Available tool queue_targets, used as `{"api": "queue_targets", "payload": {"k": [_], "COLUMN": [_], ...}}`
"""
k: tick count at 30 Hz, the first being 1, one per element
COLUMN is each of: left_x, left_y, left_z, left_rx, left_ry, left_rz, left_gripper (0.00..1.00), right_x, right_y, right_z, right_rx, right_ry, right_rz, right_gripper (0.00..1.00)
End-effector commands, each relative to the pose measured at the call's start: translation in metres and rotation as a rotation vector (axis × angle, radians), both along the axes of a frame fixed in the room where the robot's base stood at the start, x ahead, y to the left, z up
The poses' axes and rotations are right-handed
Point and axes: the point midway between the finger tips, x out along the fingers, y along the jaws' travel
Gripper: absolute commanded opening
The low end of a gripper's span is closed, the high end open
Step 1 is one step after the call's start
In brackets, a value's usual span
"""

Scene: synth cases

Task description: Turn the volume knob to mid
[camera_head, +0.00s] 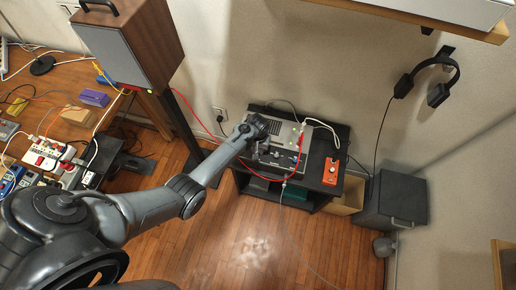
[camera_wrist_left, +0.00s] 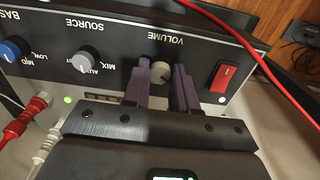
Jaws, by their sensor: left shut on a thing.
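The volume knob (camera_wrist_left: 162,74) is a small light grey knob on the amplifier's dark front panel, under the upside-down VOLUME label in the left wrist view. My left gripper (camera_wrist_left: 161,84) has its two purple-padded fingers on either side of the knob and is shut on it. The fingers hide part of the knob, and its pointer direction is not clear. In the head view the amplifier (camera_head: 311,137) sits on a small black stand, with my left gripper (camera_head: 262,150) at its front. My right gripper is not in view.
A red rocker switch (camera_wrist_left: 221,78) is close beside the knob. A grey source knob (camera_wrist_left: 87,59) and a blue knob (camera_wrist_left: 14,48) are along the same panel. A red cable (camera_wrist_left: 246,45) crosses nearby. An orange box (camera_head: 331,171) sits on the stand's right side.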

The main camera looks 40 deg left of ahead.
Motion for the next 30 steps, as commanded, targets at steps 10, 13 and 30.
{"api": "queue_targets", "payload": {"k": [10, 13, 30], "left_x": [-0.001, 0.0, 0.0], "left_y": [0.001, 0.001, 0.001], "left_z": [0.001, 0.002, 0.002], "left_rx": [0.001, 0.001, 0.001], "left_ry": [0.003, 0.001, 0.003], "left_rz": [-0.049, -0.098, -0.596], "left_gripper": [0.0, 0.0, 0.0], "right_x": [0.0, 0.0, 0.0], "right_y": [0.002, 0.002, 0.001], "right_z": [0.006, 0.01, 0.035], "right_rx": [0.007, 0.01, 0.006], "right_ry": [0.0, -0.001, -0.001], "right_rz": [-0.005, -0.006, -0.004], "right_gripper": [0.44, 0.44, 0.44]}}
